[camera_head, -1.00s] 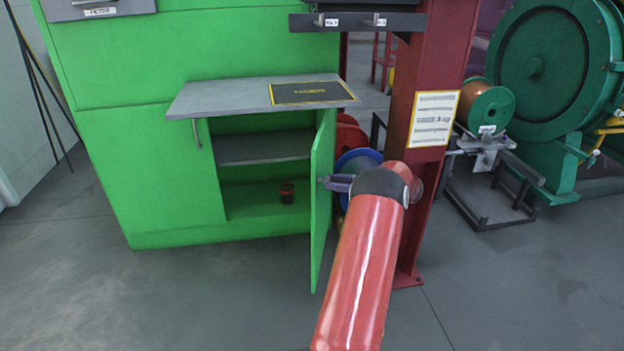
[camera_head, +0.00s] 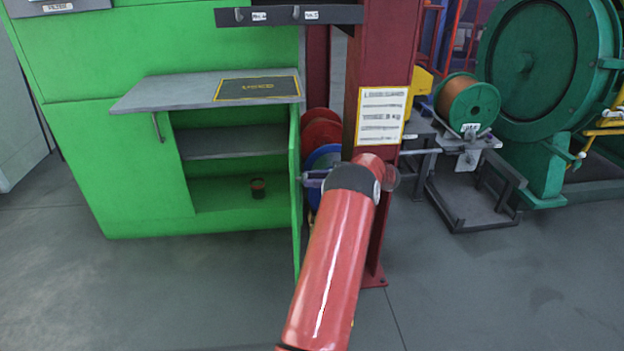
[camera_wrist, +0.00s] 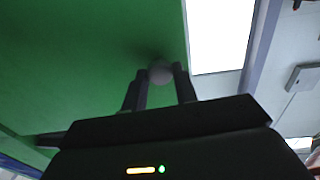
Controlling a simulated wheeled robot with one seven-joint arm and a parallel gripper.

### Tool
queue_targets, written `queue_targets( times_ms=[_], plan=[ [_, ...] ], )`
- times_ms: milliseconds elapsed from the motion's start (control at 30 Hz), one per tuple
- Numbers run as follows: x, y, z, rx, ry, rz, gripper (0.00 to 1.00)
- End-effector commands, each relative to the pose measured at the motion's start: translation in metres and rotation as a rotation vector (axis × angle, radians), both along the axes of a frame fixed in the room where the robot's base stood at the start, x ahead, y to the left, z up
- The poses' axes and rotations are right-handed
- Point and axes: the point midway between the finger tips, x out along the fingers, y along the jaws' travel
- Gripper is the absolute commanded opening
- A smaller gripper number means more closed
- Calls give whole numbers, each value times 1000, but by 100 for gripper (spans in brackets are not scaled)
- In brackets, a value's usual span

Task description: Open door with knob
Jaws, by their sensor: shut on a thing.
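The green cabinet door (camera_head: 295,205) stands swung open on the right side of the green cabinet (camera_head: 120,180), seen nearly edge-on. Its round grey knob (camera_wrist: 160,73) is on the green door face (camera_wrist: 90,60) in the wrist view. My gripper (camera_wrist: 160,82) has its two dark fingers on either side of the knob, shut on it. In the head view my gripper (camera_head: 312,179) reaches the door's outer face from the right; the knob is hidden there. Inside the cabinet are a grey shelf (camera_head: 230,143) and a small dark cup-like object (camera_head: 258,188).
A red column (camera_head: 375,100) with a paper sign stands just behind my arm. Red and blue reels (camera_head: 322,135) sit behind the door. A grey counter (camera_head: 150,95) juts out above the opening. The floor in front of the cabinet (camera_head: 190,280) is clear.

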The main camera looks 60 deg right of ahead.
Motion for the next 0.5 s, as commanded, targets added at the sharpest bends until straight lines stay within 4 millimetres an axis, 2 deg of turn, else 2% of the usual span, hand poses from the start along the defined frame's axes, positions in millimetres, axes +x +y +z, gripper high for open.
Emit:
queue_targets(
  times_ms=[167,200,333,500],
  plan=[
    [0,0,0,0,0,0,0],
    [0,0,0,0,0,0,32],
    [0,0,0,-1,1,0,50],
    [0,0,0,-1,0,-1,51]
  ],
)
